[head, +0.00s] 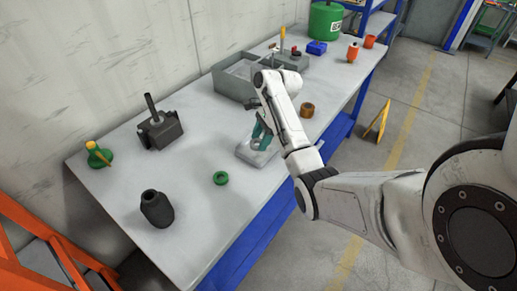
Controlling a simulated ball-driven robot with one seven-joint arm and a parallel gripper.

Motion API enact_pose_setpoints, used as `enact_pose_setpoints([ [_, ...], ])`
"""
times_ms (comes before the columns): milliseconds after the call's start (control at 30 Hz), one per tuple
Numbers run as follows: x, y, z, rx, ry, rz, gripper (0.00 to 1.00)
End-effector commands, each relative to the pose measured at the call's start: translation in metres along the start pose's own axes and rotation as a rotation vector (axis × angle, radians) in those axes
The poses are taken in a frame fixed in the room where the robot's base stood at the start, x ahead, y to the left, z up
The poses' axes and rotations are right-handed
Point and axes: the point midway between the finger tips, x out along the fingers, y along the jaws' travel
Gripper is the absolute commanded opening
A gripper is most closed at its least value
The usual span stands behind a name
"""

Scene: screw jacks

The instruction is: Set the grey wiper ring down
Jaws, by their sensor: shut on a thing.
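My gripper (259,141), with teal fingers, points down just above a small light grey tray (247,157) near the front edge of the workbench. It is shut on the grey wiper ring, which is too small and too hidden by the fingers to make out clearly. I cannot tell whether the ring touches the tray.
On the grey bench (190,205) stand a green ring (221,178), a black sleeve (156,208), a dark block with a rod (160,130) and a green piece with a yellow handle (99,155). A grey bin (233,83) stands behind; a brown ring (307,110) lies right.

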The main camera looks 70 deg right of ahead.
Motion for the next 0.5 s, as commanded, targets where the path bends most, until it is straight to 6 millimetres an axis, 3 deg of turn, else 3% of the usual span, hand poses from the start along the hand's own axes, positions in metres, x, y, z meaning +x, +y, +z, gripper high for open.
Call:
enact_pose_setpoints([
  [300,0.017,-0.016,-0.006,0.002,0.001,0.0,0.23],
  [500,0.04,-0.014,-0.016,0.001,0.001,0.0,0.23],
])
